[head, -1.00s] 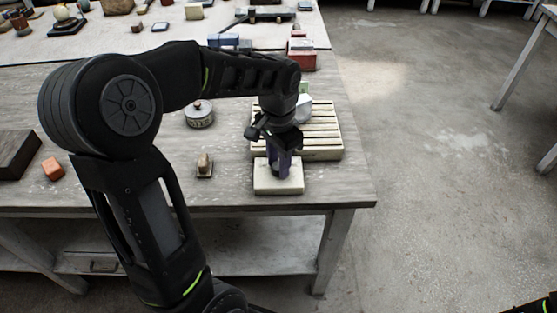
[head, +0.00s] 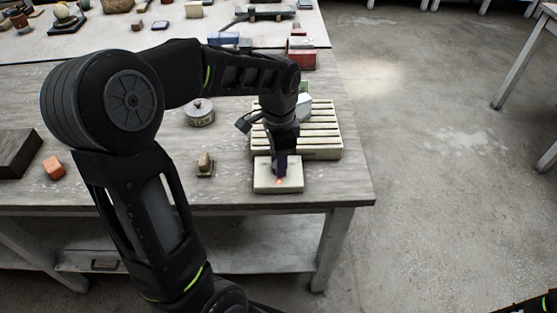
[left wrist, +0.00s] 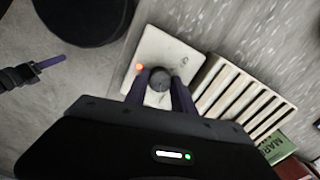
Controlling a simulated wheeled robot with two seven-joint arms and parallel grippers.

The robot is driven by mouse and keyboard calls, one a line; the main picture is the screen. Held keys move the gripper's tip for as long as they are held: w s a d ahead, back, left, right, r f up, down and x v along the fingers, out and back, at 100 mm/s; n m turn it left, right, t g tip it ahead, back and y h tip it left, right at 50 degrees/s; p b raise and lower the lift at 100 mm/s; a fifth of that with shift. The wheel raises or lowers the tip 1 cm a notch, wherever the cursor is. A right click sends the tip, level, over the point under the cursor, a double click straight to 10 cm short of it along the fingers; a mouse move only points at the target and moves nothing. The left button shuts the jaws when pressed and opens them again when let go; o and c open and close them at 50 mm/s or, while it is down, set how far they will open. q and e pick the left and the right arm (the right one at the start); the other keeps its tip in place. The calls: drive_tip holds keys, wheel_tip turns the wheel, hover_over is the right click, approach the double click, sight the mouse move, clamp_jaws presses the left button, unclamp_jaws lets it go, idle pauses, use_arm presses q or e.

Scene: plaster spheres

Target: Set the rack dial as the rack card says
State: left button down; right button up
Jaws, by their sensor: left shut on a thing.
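The dial (left wrist: 159,80) is a dark round knob on a pale cream box (head: 262,186) near the table's front right corner. My left gripper (head: 279,176) points down over the box, and its two purple fingers are shut on the dial from both sides. The box's top also shows in the left wrist view (left wrist: 160,45), with a glowing orange spot beside the dial and small dark marks too blurred to read. The cream slatted rack (head: 325,143) stands just behind the box. No readable rack card shows. My right gripper (left wrist: 48,64) shows small at the left wrist view's left edge.
A green item with lettering (left wrist: 276,147) is by the rack. Open floor lies right of the table.

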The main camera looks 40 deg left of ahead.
use_arm(q)
drive_tip(key=c, duration=1.1)
unclamp_jaws()
drive_tip(key=shift+o, duration=0.2)
wheel_tip(320, 180, up, 8)
drive_tip(key=shift+f, duration=0.1)
drive_tip(key=shift+s, duration=0.1)
